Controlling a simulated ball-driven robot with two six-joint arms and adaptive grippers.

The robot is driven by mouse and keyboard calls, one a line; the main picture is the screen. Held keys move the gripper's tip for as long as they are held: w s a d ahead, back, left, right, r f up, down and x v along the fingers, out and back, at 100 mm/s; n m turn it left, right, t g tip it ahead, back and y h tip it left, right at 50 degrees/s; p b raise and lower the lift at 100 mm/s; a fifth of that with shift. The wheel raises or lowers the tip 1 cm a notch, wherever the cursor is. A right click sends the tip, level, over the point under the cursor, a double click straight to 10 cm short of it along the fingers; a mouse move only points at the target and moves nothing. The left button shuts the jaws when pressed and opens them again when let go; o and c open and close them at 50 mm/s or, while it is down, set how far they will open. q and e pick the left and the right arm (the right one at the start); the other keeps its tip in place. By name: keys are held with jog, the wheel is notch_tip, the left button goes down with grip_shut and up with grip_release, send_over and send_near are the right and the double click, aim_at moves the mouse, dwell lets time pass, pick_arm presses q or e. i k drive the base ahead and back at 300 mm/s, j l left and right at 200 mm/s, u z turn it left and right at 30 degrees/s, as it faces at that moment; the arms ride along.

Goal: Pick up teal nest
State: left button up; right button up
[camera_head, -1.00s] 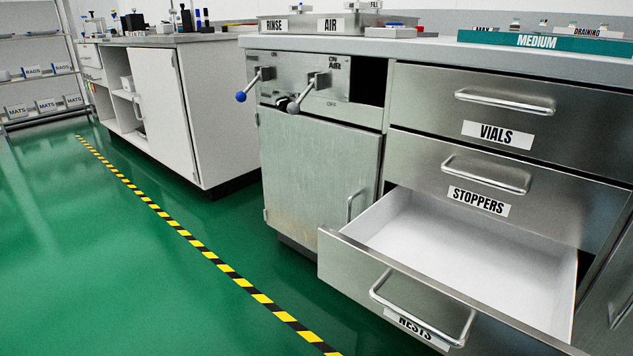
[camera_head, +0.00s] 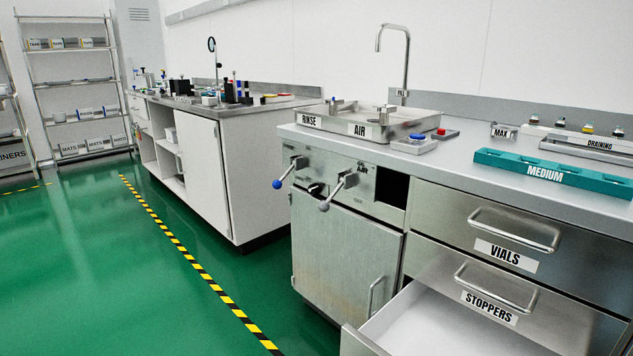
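I cannot make out a teal nest for certain. The one teal thing is a long tray-like piece (camera_head: 556,174) labelled MEDIUM, lying on the right part of the steel counter. Below the STOPPERS drawer, an open drawer (camera_head: 425,322) shows a white interior; the visible part is empty and the rest is cut off by the lower picture edge. Neither of my grippers is in view.
The counter (camera_head: 455,160) holds a sink tray (camera_head: 368,130) labelled RINSE and AIR, with a tall faucet (camera_head: 379,50). Two lever handles (camera_head: 290,172) stick out of the front. Green floor (camera_head: 110,270) with a striped line lies clear at left.

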aim_at(621, 187)
jog(key=z, duration=0.9)
